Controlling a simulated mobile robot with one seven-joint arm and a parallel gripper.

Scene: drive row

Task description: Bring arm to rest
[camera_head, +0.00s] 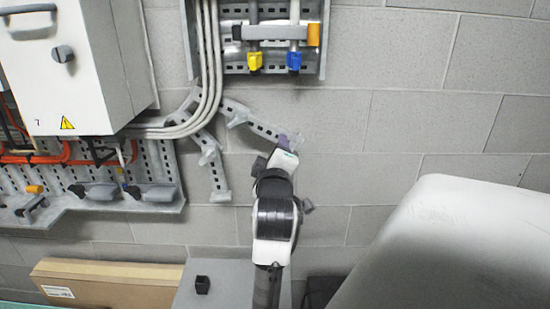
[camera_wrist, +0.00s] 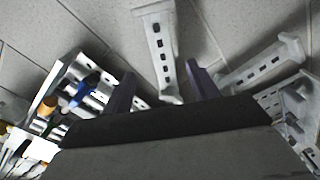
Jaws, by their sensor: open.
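My arm reaches up in the middle of the head view, in front of the block wall. My gripper (camera_head: 289,141) is at its upper end, near the right end of a perforated metal bracket (camera_head: 250,122) on the wall. I cannot tell whether they touch. In the wrist view my gripper (camera_wrist: 162,84) shows two dark purple fingers spread apart. Nothing is held between them. A perforated bracket arm (camera_wrist: 162,45) shows behind the gap between the fingers.
A white cabinet (camera_head: 75,85) and a perforated tray (camera_head: 160,165) with grey handles are at left. A panel with yellow (camera_head: 254,61) and blue (camera_head: 294,61) connectors is above. A cardboard box (camera_head: 110,283) lies below left. A large pale surface (camera_head: 460,250) fills the lower right.

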